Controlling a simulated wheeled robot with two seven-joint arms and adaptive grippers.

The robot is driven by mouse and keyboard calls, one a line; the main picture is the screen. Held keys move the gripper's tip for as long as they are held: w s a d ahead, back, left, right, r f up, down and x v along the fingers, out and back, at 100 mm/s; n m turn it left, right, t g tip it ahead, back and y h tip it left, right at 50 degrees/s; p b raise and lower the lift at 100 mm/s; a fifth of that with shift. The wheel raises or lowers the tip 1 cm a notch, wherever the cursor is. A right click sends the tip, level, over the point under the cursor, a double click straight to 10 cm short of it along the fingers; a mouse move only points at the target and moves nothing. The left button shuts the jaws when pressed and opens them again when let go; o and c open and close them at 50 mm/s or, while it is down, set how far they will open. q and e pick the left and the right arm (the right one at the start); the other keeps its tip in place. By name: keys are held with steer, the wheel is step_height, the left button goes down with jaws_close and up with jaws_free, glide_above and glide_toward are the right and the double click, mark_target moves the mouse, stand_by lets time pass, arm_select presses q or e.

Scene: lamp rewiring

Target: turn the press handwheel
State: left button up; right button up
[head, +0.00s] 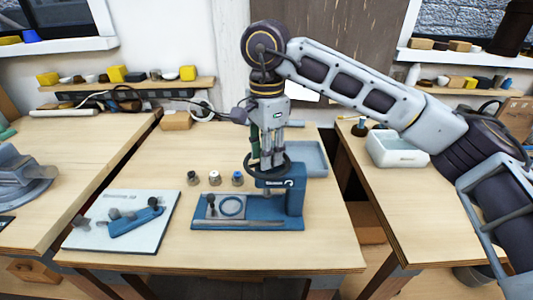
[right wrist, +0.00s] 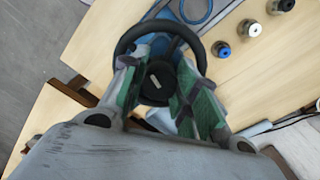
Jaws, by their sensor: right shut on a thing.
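The press (head: 293,195) stands on the middle table, with a blue base and column. Its black handwheel (head: 247,167) lies flat near the top of the press. My right gripper (head: 267,155) points straight down over the handwheel, shut on it. In the right wrist view, the green-padded fingers of the gripper (right wrist: 157,75) reach down on either side of the round hub, inside the dark rim of the handwheel (right wrist: 148,27). The fingers hide parts of the wheel. My left gripper is not in view.
Several small round parts (head: 214,178) stand left of the press. A pale board (head: 95,235) with a blue tool lies at the front left. A grey-blue tray (head: 313,158) sits behind the press. A white bin (head: 397,150) stands on the right table. The table's front right is clear.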

steer(key=shift+r+n, duration=0.1)
steer(key=shift+n, duration=1)
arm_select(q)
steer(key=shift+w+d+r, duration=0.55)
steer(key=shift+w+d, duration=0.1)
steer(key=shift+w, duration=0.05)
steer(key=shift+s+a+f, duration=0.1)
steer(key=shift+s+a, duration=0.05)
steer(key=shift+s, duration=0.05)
arm_select(e)
steer(key=o, duration=0.6)
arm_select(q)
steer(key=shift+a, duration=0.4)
arm_select(e)
steer(key=shift+o, duration=0.7)
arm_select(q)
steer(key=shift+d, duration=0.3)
arm_select(e)
step_height(320, 180, up, 12)
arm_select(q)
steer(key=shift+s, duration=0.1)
arm_select(e)
steer(key=shift+r, duration=0.1)
